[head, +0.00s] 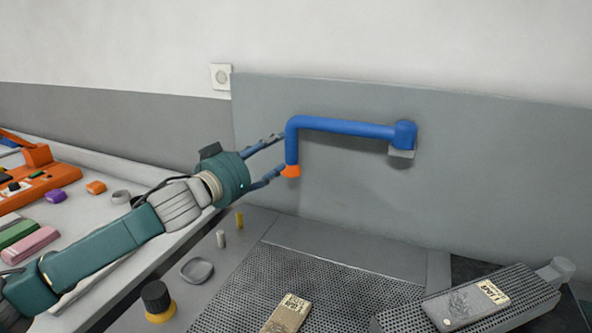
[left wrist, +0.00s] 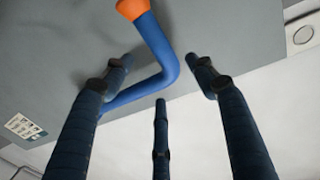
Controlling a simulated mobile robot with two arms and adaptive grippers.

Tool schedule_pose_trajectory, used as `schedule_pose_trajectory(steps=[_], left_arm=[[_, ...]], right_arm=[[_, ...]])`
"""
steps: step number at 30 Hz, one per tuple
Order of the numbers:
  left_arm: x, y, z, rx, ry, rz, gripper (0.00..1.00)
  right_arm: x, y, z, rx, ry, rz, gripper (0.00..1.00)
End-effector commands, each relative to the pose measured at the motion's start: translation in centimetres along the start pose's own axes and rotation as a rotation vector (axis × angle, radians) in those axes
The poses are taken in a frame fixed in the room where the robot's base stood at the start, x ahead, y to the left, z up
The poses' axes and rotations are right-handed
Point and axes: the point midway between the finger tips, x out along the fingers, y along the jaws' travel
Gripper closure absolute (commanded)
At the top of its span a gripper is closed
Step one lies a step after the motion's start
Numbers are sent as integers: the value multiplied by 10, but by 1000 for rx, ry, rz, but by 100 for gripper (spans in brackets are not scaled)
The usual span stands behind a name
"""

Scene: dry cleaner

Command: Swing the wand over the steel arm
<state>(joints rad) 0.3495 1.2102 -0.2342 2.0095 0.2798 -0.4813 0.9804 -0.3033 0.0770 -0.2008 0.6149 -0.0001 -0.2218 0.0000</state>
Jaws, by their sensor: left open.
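The wand (head: 345,126) is a blue bent tube with an orange tip (head: 291,171), mounted on the grey back panel. Its long part runs left from the mount (head: 403,137), then bends down to the tip. My left gripper (head: 279,156) is open at the downward part, fingers pointing right. In the left wrist view the wand's bend (left wrist: 165,72) shows between the spread fingers (left wrist: 160,85); I cannot tell whether they touch it. The perforated steel arm (head: 398,318) is at the lower right, with a labelled block (head: 466,303) on it. My right gripper is not in view.
A perforated bed (head: 245,285) holds another labelled block (head: 287,314). A dark, yellow-based knob (head: 157,300), a grey dish (head: 197,270) and two small pegs stand left of it. The left counter (head: 90,215) carries coloured blocks and an orange tool.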

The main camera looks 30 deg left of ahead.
Motion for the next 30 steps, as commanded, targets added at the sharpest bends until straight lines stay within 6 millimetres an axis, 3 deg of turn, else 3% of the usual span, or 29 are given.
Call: schedule_pose_trajectory(steps=[1, 6, 11, 24, 30], left_arm=[[0, 0, 19, 1, 1, 0, 43], [1, 0, 26, 0, 2, -1, 43], [14, -2, 22, -4, 3, -3, 43], [90, 0, 22, -2, 2, 0, 43], [106, 0, 24, 1, 1, 0, 43]], right_arm=[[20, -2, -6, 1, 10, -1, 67], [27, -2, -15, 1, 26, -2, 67], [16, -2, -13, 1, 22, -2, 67], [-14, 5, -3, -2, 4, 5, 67], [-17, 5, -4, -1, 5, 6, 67]])
